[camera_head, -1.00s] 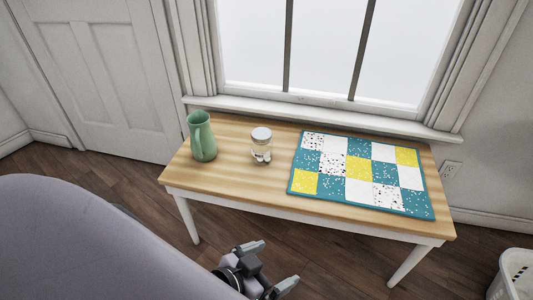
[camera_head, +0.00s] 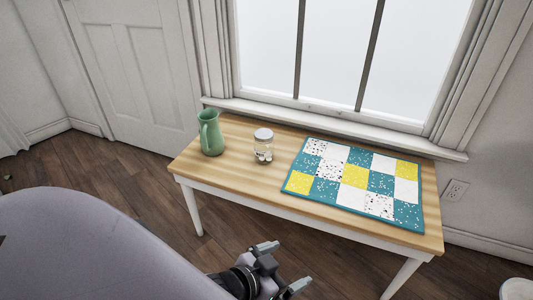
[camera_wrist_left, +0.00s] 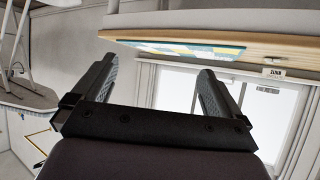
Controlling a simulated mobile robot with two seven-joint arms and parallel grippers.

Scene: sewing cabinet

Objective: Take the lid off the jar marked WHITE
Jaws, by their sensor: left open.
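A small clear glass jar (camera_head: 263,150) with a grey-white lid (camera_head: 264,134) stands upright on the wooden table (camera_head: 240,181), left of its middle. White pieces show inside it. The lid is on the jar. My left gripper (camera_head: 284,266) is open and empty, in front of the table's near edge and apart from the jar. My right gripper is not in view.
A green pitcher (camera_head: 211,132) stands left of the jar. A teal, yellow and white patchwork mat (camera_head: 352,184) covers the table's right part. A window (camera_head: 345,60) is behind the table. A white basket (camera_head: 516,289) shows at the lower right corner.

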